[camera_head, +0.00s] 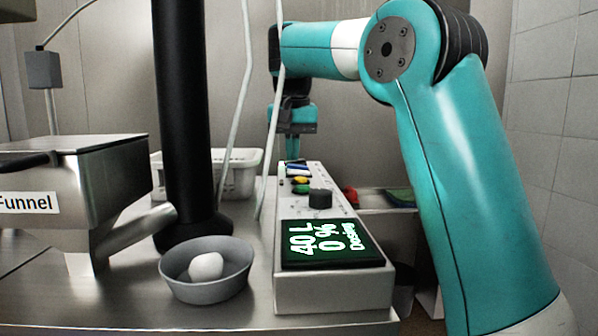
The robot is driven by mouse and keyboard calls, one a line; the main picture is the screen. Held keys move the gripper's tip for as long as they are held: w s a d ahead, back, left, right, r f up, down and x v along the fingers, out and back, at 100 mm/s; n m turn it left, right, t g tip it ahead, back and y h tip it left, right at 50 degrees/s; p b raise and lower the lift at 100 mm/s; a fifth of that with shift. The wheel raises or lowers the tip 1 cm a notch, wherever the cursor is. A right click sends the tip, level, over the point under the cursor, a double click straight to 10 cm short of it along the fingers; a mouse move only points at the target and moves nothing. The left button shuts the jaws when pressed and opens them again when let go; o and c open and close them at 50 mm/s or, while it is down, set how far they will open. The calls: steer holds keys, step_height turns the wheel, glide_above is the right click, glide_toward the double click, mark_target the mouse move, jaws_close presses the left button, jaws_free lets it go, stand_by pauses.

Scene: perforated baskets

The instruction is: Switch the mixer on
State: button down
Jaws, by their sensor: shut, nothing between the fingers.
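The control box (333,297) stands on the steel table and has a lit display (330,243) reading "40 L", "0 %" and a word like "Dosing". Behind the display are a black knob (320,198), a yellow button (301,180), a green button (301,189) and a blue-and-white switch or label (298,169) at the far end. My gripper (293,153) points down over the far end of the box, its fingers together and empty. I cannot tell whether the fingertips touch the panel. No mixer body is clearly identifiable.
A grey bowl (207,290) holds a white round object (206,266). A steel funnel unit (75,190) stands left, beside a thick black column (185,120). A white perforated basket (240,176) sits behind. Thin pale cables (240,85) hang near the box. A red object (351,195) lies behind it.

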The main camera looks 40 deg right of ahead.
mark_target(293, 170)
steer(key=shift+f+b, duration=1)
steer(key=shift+f, duration=0.15)
steer(key=shift+r, duration=0.15)
step_height(293, 170, up, 7)
steer(key=p, duration=0.7)
stand_by(0.3)
stand_by(0.4)
